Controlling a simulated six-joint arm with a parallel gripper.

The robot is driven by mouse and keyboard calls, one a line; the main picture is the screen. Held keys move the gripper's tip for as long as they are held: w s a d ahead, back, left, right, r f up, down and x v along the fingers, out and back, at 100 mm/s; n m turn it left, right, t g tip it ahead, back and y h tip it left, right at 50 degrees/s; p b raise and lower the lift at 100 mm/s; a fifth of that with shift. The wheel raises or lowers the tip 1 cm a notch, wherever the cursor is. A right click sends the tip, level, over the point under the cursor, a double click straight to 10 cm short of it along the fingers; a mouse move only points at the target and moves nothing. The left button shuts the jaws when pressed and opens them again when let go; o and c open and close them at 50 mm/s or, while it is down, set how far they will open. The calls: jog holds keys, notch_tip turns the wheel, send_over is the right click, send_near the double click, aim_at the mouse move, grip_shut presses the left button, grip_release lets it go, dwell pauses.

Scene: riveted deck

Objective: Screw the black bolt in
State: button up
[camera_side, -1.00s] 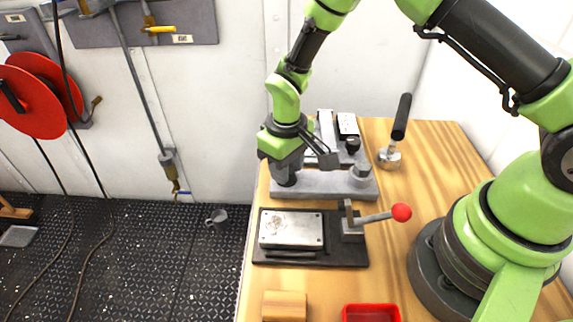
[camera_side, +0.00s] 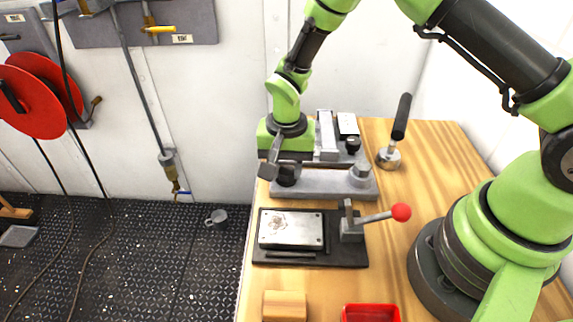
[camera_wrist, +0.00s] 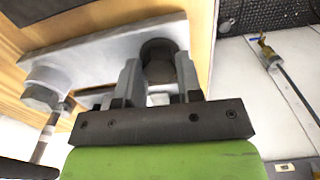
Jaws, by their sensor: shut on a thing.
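The black bolt (camera_side: 289,176) stands upright at the left end of a grey metal bar (camera_side: 325,186) on the wooden bench. My gripper (camera_side: 280,172) points down over that end, its jaws shut on the bolt's head. In the wrist view the black bolt (camera_wrist: 160,60) sits between the two fingers (camera_wrist: 158,75) at the end of the bar (camera_wrist: 95,48). A grey hex bolt (camera_side: 361,174) stands at the bar's other end and also shows in the wrist view (camera_wrist: 42,92). The black bolt's lower part is hidden, so its depth cannot be told.
A black-based fixture with a red-knobbed lever (camera_side: 401,212) lies in front of the bar. A black-handled tool (camera_side: 400,118) stands to the right. A wooden block (camera_side: 284,306) and a red tray (camera_side: 371,313) are near the front. Other hardware (camera_side: 347,125) stands behind the bar.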

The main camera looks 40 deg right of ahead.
aim_at(286, 170)
jog(key=m, duration=0.6)
jog(key=shift+w+r, duration=0.1)
jog(key=m, duration=1.6)
jog(key=shift+m, duration=0.4)
jog(key=o, duration=0.9)
jog(key=shift+o, duration=0.2)
notch_tip(286, 170, up, 10)
